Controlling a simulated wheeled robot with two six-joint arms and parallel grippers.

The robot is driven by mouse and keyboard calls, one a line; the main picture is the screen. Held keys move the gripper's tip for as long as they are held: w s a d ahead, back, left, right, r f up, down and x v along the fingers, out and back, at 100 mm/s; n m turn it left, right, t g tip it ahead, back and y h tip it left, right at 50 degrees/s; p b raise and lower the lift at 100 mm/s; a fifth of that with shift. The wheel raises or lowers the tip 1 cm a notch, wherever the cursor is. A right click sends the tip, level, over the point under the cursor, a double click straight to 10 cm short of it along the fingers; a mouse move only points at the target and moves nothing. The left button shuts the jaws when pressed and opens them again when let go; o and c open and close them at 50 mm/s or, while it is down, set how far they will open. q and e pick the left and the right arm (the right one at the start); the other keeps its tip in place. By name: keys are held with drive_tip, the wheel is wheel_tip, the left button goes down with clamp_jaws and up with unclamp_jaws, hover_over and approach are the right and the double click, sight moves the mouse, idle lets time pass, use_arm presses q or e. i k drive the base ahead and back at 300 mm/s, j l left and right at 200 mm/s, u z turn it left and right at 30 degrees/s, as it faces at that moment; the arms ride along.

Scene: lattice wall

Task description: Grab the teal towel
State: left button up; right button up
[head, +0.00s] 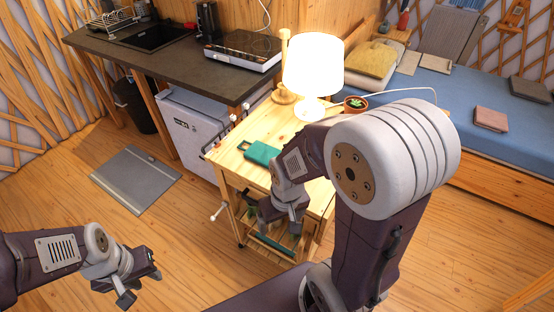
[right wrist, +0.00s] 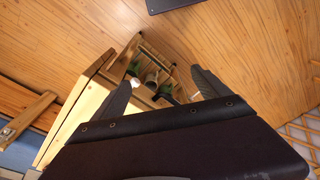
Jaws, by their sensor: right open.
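A folded teal towel (head: 262,153) lies on the top of the small wooden cart (head: 240,172), near its left side. Another teal, flat item (head: 270,247) shows low in the cart; I cannot tell what it is. My right gripper (head: 283,222) is open and empty in front of the cart, below and to the right of the towel. In the right wrist view its two fingers (right wrist: 162,92) stand apart, with the cart's open shelf (right wrist: 150,72) beyond them; the towel is not clearly seen there. My left gripper (head: 138,287) hangs empty over the floor, its fingers apart.
A dark counter with a hob (head: 243,52) is behind left. A bed (head: 450,95) is behind right. A grey mat (head: 135,178) lies on otherwise open floor at left.

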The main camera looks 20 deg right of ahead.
sight(260, 152)
drive_tip(key=i+j+z, duration=0.35)
drive_tip(key=j+z, duration=0.35)
drive_tip(key=j, duration=0.25)
drive_tip(key=i+j+z, duration=0.15)
drive_tip(key=j+z, duration=0.25)
drive_tip(key=j, duration=0.15)
drive_tip(key=j+z, duration=0.35)
drive_tip(key=j, duration=0.25)
drive_tip(key=i+j+z, duration=0.45)
drive_tip(key=j+z, duration=0.2)
drive_tip(key=i+j+z, duration=0.2)
drive_tip(key=j+z, duration=0.15)
drive_tip(key=i+j+z, duration=0.1)
drive_tip(key=j+z, duration=0.25)
drive_tip(key=i+j+z, duration=0.4)
